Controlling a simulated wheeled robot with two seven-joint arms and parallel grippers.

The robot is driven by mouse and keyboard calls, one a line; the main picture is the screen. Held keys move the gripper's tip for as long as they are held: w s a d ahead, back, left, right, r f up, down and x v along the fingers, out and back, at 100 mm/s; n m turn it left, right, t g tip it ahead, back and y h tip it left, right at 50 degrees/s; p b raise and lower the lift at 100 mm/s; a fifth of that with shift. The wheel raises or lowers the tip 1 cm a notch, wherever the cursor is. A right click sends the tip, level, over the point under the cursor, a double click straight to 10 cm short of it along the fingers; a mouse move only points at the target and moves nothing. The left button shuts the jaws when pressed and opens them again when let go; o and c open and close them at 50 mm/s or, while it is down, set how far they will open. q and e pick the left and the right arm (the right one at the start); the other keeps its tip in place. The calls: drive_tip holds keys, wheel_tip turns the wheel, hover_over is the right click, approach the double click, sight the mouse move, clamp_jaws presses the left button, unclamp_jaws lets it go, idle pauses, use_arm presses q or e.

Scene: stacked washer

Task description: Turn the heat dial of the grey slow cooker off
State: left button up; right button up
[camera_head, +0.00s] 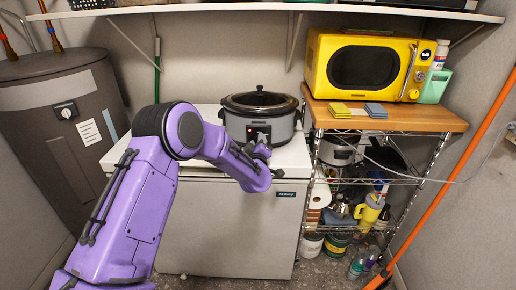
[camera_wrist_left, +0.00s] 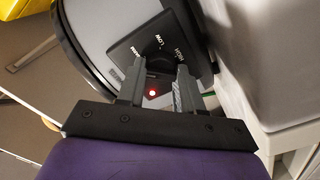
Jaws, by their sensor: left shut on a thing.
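The grey slow cooker (camera_head: 238,127) with a black rim and lid stands on the white chest (camera_head: 290,161). Its front faces me. In the left wrist view its black control panel (camera_wrist_left: 143,36) shows the words LOW and HIGH and a partly covered label. The heat dial (camera_wrist_left: 160,62) sits on this panel, mostly hidden between the fingers. A red light (camera_wrist_left: 152,93) glows below it. My left gripper (camera_head: 261,149) is at the cooker's front; in the wrist view its fingers (camera_wrist_left: 160,76) are shut on the dial from both sides. Which mark the dial points to cannot be told. My right gripper is out of view.
A wire rack with a wooden top (camera_head: 440,118) stands close on the right, bearing a yellow microwave (camera_head: 318,62) and sponges. A grey tank (camera_head: 40,120) stands at left. A shelf (camera_head: 260,8) hangs above. An orange pole (camera_head: 455,178) leans at right.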

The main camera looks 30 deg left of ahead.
use_arm(q)
drive_tip(key=n+b, duration=0.2)
drive_tip(key=n, duration=0.1)
drive_tip(key=n+b, duration=0.1)
drive_tip(key=shift+a+f+n, duration=0.1)
drive_tip(key=shift+f+n, duration=0.2)
drive_tip(key=shift+r+n+b, duration=0.1)
drive_tip(key=shift+n+b, duration=1.45)
drive_tip(key=shift+n, duration=0.25)
drive_tip(key=o, duration=1)
drive_tip(key=shift+o, duration=0.2)
drive_tip(key=b+v, duration=0.1)
drive_tip(key=v, duration=0.9)
drive_tip(key=shift+s+b, duration=0.3)
